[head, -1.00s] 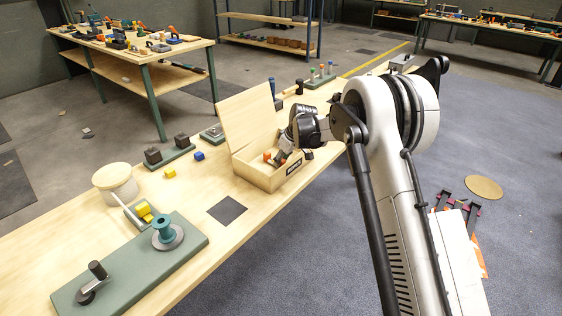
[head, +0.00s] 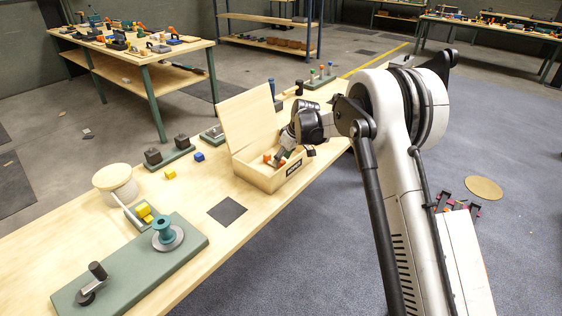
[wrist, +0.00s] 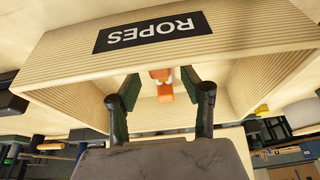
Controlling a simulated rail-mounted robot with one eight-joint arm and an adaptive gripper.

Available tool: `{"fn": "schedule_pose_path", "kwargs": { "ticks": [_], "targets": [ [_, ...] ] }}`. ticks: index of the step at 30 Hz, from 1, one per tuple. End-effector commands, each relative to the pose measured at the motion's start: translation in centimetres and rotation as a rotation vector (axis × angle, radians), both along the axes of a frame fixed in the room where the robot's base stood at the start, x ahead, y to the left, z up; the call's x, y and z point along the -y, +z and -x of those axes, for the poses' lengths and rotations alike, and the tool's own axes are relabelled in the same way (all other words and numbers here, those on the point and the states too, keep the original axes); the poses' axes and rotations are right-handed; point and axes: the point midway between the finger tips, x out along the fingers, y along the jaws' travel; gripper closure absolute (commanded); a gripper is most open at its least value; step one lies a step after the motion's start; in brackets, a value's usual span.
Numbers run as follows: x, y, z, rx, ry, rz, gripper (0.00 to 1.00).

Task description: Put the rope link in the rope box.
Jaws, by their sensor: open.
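The open-lidded wooden rope box (head: 262,177) stands on the bench, and its ROPES label shows upside down in the wrist view (wrist: 238,32). An orange and white piece, apparently the rope link (wrist: 165,92), shows inside the box, between my fingers in the picture, with a gap on both sides. Orange parts of it also show inside the box in the head view (head: 267,157). My gripper (wrist: 160,92) is open and reaches down into the box. My fingers and the front wall hide part of the box's inside; I cannot tell whether the link touches the floor.
The raised lid (head: 248,117) stands at the box's back side. A dark square mat (head: 227,211), a lidded round jar (head: 116,184) and a green board with a teal spool (head: 167,234) are at the near left. A block stand (head: 168,155) is left of the box.

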Motion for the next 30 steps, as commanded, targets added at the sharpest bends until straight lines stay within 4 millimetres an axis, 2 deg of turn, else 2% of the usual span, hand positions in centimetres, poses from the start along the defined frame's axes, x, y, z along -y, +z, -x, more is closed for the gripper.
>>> {"fn": "schedule_pose_path", "kwargs": {
  "ticks": [6,12,18,26,30],
  "targets": [
    [1.5,4.3,1.1,0.000,-0.001,0.000,0.58],
    [2.5,7.4,1.9,0.000,0.000,0.000,0.58],
    [3.0,9.0,2.3,0.000,0.000,0.000,0.58],
    [3.2,9.6,2.5,0.001,-0.005,0.001,0.58],
    [4.3,11.8,3.9,0.005,-0.044,0.000,0.58]
  ]
}}
